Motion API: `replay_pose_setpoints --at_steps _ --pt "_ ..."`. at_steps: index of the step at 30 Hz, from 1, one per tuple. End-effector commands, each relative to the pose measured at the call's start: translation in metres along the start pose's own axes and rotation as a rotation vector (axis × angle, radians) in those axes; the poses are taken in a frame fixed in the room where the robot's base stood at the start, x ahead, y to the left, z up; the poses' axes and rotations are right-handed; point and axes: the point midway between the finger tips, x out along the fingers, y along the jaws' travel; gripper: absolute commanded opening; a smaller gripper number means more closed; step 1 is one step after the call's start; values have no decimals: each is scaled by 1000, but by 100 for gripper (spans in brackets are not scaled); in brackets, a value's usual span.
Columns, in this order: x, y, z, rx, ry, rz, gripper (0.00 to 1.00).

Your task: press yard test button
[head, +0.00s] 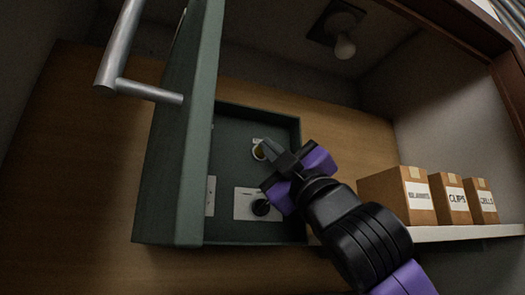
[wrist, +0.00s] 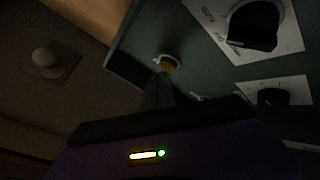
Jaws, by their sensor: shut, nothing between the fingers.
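In the wrist view the closed fingers (wrist: 158,80) point at the button's lower edge. I cannot tell whether they touch it. The fingers hide part of the button in the head view.
A black knob (head: 261,207) on a white plate is below the button; a large black knob (wrist: 252,26) shows in the wrist view. The box's open door with a metal handle (head: 150,92) stands at left. Cardboard boxes (head: 408,192) stand on a shelf at right. A bulb (head: 344,47) is above.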

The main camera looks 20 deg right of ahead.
Motion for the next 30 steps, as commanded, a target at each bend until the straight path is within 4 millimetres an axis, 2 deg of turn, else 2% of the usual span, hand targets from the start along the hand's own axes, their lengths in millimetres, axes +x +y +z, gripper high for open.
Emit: replay_pose_setpoints --at_steps 30 --pt "6 -4 5 -1 -2 0 0"
